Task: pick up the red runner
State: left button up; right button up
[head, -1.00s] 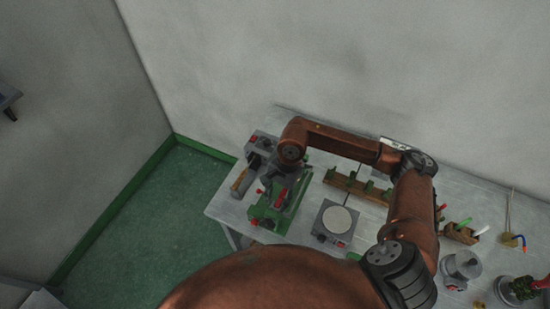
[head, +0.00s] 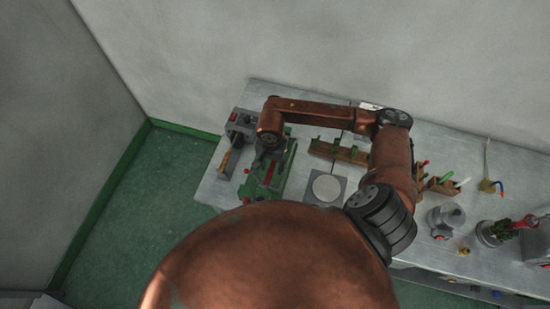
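A red strip (head: 268,174) shows in the green fixture (head: 277,183) at the left of the workbench; it may be the red runner, but I cannot be sure. A red stick (head: 423,163) also stands in a small wooden holder further right. My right arm reaches across the bench, and my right gripper (head: 268,152) points down at the back part of the green fixture, near the red strip. The wrist hides much of the fingers, so I cannot tell whether they are open or whether they touch anything. My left gripper is out of view.
A wooden rack with green pieces (head: 338,151) and a plate with a pale disc (head: 326,188) lie right of the fixture. A grey machine (head: 241,124) stands at its back left. A grey pot (head: 445,220) and a green-leaved piece (head: 502,230) stand at the right.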

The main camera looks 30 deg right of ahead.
jog(key=shift+f, duration=0.15)
grip_shut()
dwell(0.4)
